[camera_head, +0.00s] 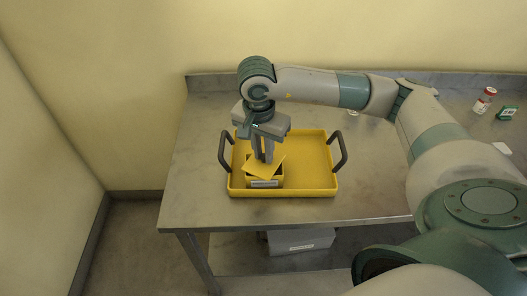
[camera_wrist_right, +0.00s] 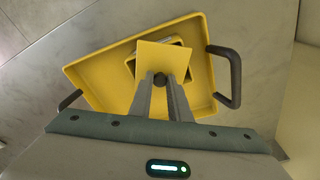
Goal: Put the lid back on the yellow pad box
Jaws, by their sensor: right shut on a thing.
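The yellow pad box (camera_head: 250,181) stands in the left front part of a yellow tray (camera_head: 312,165) and has a pale label on its front. My right gripper (camera_head: 264,160) points down over the box, shut on the dark knob of the flat yellow lid (camera_head: 268,170). The lid is turned relative to the box and covers part of its opening. In the right wrist view the lid (camera_wrist_right: 163,55) hides most of the box, whose rim (camera_wrist_right: 130,67) and dark inside show at the sides. I cannot tell whether lid and box touch. My left gripper is not in view.
The tray has dark upright handles (camera_head: 341,150) at both ends and rests on a metal table (camera_head: 200,205). A red-capped white bottle (camera_head: 485,100) and a green box (camera_head: 507,113) stand at the far right. A grey box (camera_head: 300,241) sits on the shelf below.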

